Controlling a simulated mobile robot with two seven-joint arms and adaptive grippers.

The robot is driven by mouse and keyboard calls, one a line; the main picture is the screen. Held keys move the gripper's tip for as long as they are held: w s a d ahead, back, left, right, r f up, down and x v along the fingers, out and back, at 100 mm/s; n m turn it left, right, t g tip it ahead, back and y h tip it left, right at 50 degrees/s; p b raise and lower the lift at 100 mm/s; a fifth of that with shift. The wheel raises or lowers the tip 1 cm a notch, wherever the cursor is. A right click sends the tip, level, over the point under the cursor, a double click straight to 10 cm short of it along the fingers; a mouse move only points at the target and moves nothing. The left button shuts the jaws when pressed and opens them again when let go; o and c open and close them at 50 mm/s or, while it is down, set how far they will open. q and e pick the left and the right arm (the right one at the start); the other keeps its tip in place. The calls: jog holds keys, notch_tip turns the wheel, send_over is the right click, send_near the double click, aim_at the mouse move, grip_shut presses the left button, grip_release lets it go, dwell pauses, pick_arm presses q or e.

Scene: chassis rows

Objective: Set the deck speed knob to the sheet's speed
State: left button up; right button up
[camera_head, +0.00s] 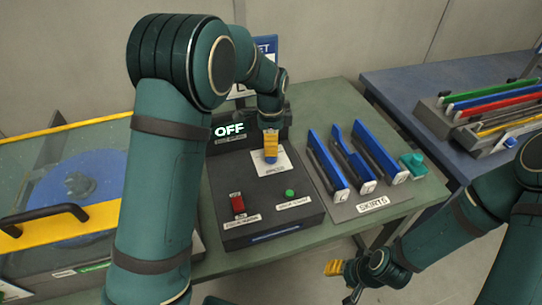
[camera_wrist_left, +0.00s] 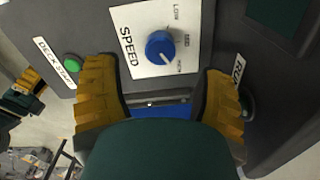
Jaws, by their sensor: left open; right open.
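The blue speed knob (camera_wrist_left: 160,46) sits on a white SPEED plate (camera_wrist_left: 139,62) marked LOW, MED and HIGH. Its pale mark points to the lower right in the left wrist view, apparently toward HIGH. My left gripper (camera_head: 270,143) is over the plate in the head view; its open yellow fingers (camera_wrist_left: 160,100) show below and either side of the knob in the wrist view, not closed on it. The sheet (camera_head: 266,45) behind the console is mostly hidden by my left arm; its speed cannot be read. My right gripper (camera_head: 343,279) is open and empty, low at the right.
The console (camera_head: 258,222) has a display (camera_head: 230,131) reading OFF, a red switch (camera_head: 237,203) and a green button (camera_head: 290,193). Blue parts stand in a SKIRTS rack (camera_head: 340,209) to its right. A yellow-framed cover (camera_head: 68,128) is left. Another rack stands on the blue table (camera_head: 396,88).

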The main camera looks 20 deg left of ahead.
pick_arm(q)
notch_tip(320, 180, down, 6)
jog(key=shift+r+b, duration=0.1)
jog(key=shift+b, duration=0.3)
jog(key=c, duration=1.2)
